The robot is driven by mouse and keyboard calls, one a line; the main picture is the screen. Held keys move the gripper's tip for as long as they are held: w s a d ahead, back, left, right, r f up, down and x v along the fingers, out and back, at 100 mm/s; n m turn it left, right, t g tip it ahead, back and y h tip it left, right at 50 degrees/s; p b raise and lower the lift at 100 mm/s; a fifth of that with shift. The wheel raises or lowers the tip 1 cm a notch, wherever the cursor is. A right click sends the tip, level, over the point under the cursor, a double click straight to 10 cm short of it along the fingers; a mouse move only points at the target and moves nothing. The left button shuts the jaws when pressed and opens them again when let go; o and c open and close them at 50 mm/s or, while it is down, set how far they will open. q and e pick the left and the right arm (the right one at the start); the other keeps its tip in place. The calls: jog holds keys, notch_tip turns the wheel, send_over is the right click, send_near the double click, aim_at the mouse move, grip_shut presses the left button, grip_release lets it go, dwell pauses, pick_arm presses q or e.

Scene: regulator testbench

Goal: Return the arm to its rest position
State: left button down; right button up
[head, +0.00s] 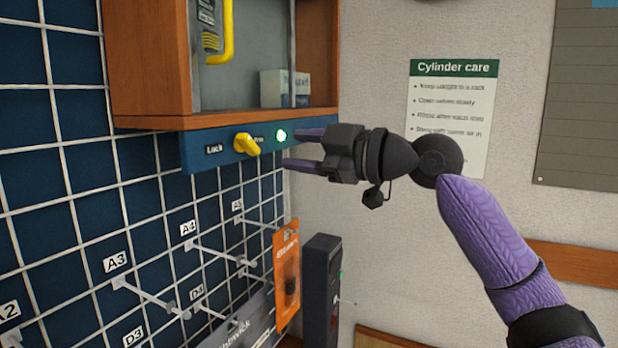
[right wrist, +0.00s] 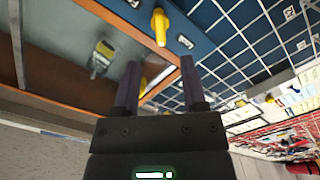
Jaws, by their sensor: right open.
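My right arm (head: 487,235), purple with black joints, reaches in from the lower right of the head view. Its right gripper (head: 290,148) is open and empty, with its two purple fingers pointing left in front of the blue lock panel. The yellow knob (head: 247,144) on that panel is beyond the fingertips and apart from them. A green light (head: 281,135) glows on the panel near the upper finger. In the right wrist view the open fingers (right wrist: 158,82) have nothing between them at their tips, and the yellow knob (right wrist: 159,26) lies beyond them. My left gripper is not in view.
The blue lock panel (head: 212,151) runs under a wooden cabinet (head: 150,70) with a glass front. A wire grid wall (head: 60,190) with labelled hooks is at left. An orange package (head: 287,272) hangs below the gripper, beside a dark box (head: 320,290).

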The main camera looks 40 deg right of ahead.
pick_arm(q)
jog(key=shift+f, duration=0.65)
pick_arm(e)
jog(key=shift+v, duration=0.85)
